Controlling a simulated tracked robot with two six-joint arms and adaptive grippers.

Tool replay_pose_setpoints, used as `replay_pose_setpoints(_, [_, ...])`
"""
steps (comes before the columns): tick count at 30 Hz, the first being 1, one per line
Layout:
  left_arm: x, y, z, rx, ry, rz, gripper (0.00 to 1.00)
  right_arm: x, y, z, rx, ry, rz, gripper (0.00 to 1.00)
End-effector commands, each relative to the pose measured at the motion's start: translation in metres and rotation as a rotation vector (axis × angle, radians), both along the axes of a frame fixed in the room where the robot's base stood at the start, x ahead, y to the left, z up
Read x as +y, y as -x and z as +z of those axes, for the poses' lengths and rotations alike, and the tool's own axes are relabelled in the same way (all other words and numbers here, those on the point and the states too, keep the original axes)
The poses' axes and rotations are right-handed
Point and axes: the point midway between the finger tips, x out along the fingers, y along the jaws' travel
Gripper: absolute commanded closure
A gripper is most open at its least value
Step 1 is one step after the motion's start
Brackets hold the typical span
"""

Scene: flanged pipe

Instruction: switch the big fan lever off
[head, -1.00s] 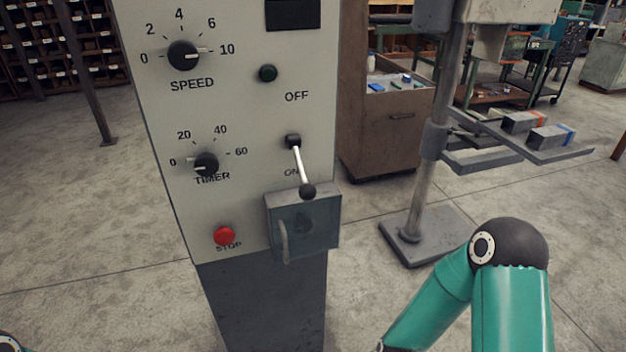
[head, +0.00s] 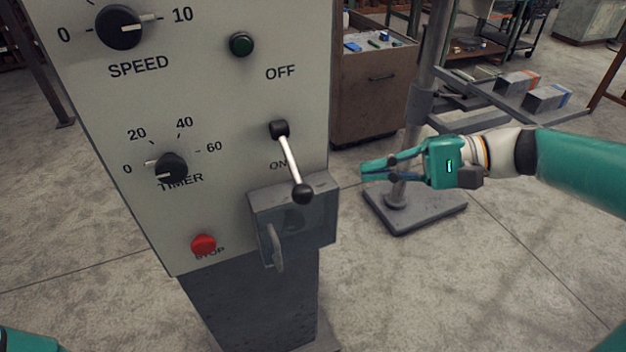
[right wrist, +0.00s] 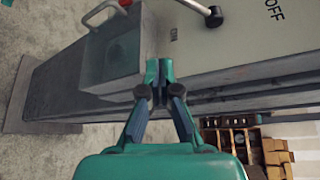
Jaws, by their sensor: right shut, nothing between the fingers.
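The fan lever (head: 290,167) is on the front of the grey control panel (head: 225,105). Its silver rod slopes down from a black pivot to a black knob beside the ON label, below the OFF label. In the right wrist view the lever (right wrist: 196,8) shows at the top, partly cut off. My right gripper (head: 368,172) is shut and empty, to the right of the lever and apart from it. In the right wrist view its fingertips (right wrist: 159,70) are together near the box under the lever. My left gripper is not in view; only a bit of teal arm shows at lower left.
A grey box with a handle (head: 293,222) juts out just below the lever knob. A stand (head: 415,210) rises behind my right gripper.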

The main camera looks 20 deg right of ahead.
Motion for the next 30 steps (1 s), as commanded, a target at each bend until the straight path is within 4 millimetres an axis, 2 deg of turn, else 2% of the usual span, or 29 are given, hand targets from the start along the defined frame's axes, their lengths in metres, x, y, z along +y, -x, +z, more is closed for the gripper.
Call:
replay_pose_setpoints(7, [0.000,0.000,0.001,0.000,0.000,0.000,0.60,0.007,-0.004,-0.002,0.002,0.000,0.007,1.00])
replay_pose_setpoints(11, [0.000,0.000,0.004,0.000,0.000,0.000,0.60,0.021,-0.010,-0.005,0.004,-0.002,0.010,1.00])
replay_pose_setpoints(23, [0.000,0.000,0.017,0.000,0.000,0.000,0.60,0.090,-0.043,-0.023,0.005,0.000,0.014,1.00])
replay_pose_setpoints(30, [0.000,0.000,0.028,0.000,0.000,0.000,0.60,0.097,-0.017,-0.008,0.002,0.001,0.007,1.00])
